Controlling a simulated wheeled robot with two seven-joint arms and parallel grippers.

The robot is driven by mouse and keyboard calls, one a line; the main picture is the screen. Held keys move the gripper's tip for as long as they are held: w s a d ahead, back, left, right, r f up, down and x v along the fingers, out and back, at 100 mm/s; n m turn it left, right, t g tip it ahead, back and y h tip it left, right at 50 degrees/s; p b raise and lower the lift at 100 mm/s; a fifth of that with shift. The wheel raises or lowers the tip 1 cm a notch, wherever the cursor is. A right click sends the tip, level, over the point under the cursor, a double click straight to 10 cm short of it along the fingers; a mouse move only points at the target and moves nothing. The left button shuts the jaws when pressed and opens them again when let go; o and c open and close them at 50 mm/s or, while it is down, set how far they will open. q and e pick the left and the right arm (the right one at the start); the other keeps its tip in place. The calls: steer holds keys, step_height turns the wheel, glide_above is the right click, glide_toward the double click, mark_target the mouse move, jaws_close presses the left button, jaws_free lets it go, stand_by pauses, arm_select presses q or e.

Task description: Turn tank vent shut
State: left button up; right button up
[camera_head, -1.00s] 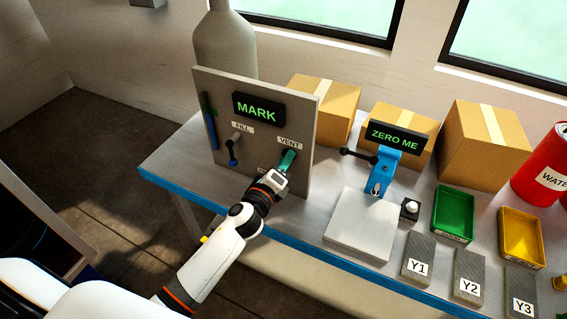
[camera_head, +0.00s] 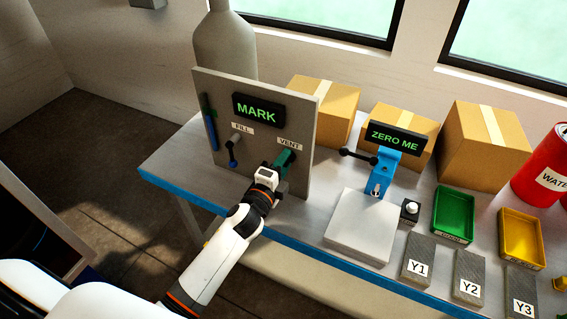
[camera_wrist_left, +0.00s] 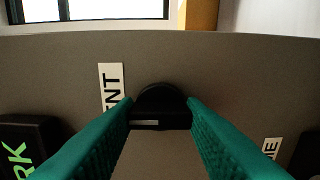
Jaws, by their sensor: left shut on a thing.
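The tank vent is on the grey upright panel (camera_head: 218,104), under the white VENT label (camera_head: 289,144). My left gripper (camera_head: 285,161) reaches it from the front, with its teal fingers up against the panel. In the left wrist view, the black vent knob (camera_wrist_left: 160,95) sits between the two teal fingers, which are shut on it. The VENT label (camera_wrist_left: 111,88) reads sideways there. The fingers and wrist hide most of the knob in the head view. My right gripper is not in view.
The dark FILL handle (camera_head: 233,150) hangs left of the vent, below the MARK display (camera_head: 258,109). A blue stand with a black lever (camera_head: 357,154) and a pale plate (camera_head: 360,227) stand to the right. Boxes and trays fill the bench's right side.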

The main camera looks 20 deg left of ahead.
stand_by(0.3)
arm_select(q)
steer(key=o, duration=1)
steer(key=shift+s, duration=0.1)
steer(key=s+b, duration=0.1)
steer(key=s, duration=0.3)
steer(key=s+b, duration=0.1)
steer(key=s, duration=0.3)
steer(key=s+a, duration=0.1)
steer(key=s, duration=0.2)
steer(key=shift+s+b, duration=0.4)
